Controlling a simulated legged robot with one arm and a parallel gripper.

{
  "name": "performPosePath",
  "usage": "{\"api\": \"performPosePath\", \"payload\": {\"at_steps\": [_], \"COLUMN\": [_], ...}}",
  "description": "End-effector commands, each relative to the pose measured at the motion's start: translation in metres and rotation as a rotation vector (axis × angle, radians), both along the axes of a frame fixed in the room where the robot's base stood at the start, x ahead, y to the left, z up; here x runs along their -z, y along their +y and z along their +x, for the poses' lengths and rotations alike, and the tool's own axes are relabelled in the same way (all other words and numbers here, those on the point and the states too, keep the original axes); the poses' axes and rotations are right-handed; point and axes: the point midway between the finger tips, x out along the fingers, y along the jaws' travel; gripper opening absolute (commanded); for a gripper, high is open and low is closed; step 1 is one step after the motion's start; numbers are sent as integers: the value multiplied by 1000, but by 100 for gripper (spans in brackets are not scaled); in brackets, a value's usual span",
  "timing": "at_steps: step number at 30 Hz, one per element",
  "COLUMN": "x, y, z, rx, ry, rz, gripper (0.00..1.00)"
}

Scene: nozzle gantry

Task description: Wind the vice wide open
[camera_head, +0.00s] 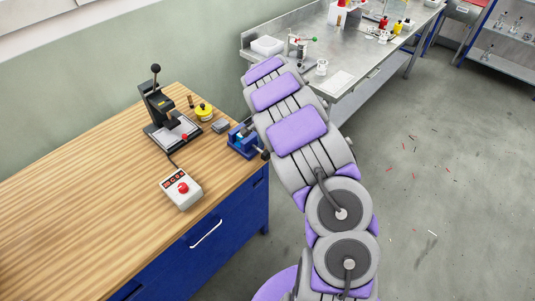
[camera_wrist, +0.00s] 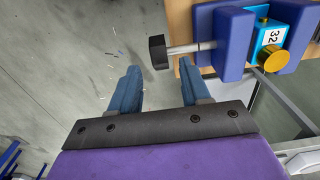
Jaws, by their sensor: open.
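The blue vice (camera_head: 243,141) sits at the right corner of the wooden bench. In the wrist view its two blue jaws (camera_wrist: 231,42) stand on either side of a light blue block (camera_wrist: 267,38) marked 32, with brass parts on it. The vice's screw (camera_wrist: 183,49) sticks out to the left and ends in a dark handle (camera_wrist: 158,52). My gripper (camera_wrist: 158,68) is open and empty. The handle shows just beyond and between its two blue fingertips; I see no contact.
On the wooden bench (camera_head: 85,190) stand a black lever press (camera_head: 160,110), a grey box with a red button (camera_head: 182,188), a yellow round item (camera_head: 204,111) and a small grey block (camera_head: 221,126). A steel table (camera_head: 375,50) with lab items stands behind. Open floor lies right.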

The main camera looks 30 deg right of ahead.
Motion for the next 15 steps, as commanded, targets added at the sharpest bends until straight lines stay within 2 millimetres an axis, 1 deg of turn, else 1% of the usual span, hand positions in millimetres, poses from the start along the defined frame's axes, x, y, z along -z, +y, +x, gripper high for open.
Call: {"api": "performPosePath", "payload": {"at_steps": [1, 6, 10, 15], "x": [11, 33, 42, 46], "y": [0, 2, 2, 1], "z": [-1, -1, -1, -1], "rx": [0, 0, 0, -1], "ry": [2, 4, 4, 2], "rz": [-1, -1, -1, 0], "gripper": [47, 47, 47, 47]}}
